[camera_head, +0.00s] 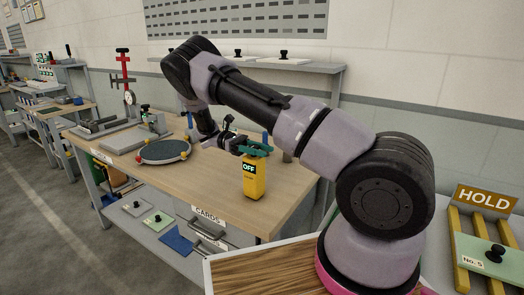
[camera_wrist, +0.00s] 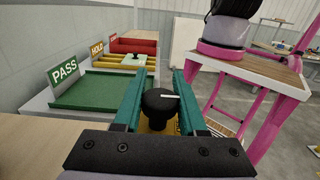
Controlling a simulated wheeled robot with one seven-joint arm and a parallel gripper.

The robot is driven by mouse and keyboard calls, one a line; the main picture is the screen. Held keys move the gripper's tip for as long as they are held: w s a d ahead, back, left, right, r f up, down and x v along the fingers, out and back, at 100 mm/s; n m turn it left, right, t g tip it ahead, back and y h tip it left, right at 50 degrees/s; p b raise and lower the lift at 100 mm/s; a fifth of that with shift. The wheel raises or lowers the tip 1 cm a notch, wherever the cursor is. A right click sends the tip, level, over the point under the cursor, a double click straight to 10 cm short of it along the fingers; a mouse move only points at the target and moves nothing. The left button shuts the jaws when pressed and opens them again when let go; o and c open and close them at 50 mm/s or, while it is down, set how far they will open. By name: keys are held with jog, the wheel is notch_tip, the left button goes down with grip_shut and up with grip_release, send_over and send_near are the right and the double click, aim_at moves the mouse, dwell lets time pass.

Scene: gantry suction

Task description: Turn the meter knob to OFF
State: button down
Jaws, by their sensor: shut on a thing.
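The yellow meter (camera_head: 255,181) stands upright near the front edge of the wooden bench in the head view. Its dark display reads OFF. My gripper (camera_head: 254,150) is at the top of the meter, with its teal fingers across it. In the wrist view the round black meter knob (camera_wrist: 158,104) sits between the two fingers, and my gripper is shut on it. A white line on the knob points to the right in that view. The fingers hide the knob in the head view, and most of the yellow body is hidden in the wrist view.
A round dark plate (camera_head: 165,151) and a red-topped gauge stand (camera_head: 124,75) are farther left on the bench. A green PASS tray (camera_wrist: 95,91) and a yellow HOLD rack (camera_head: 481,222) stand nearby. Bare bench (camera_head: 215,180) lies left of the meter.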

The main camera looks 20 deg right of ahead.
dwell(0.4)
jog(key=shift+c, duration=2.2)
grip_release()
jog(key=shift+r, duration=0.1)
notch_tip(320, 180, up, 10)
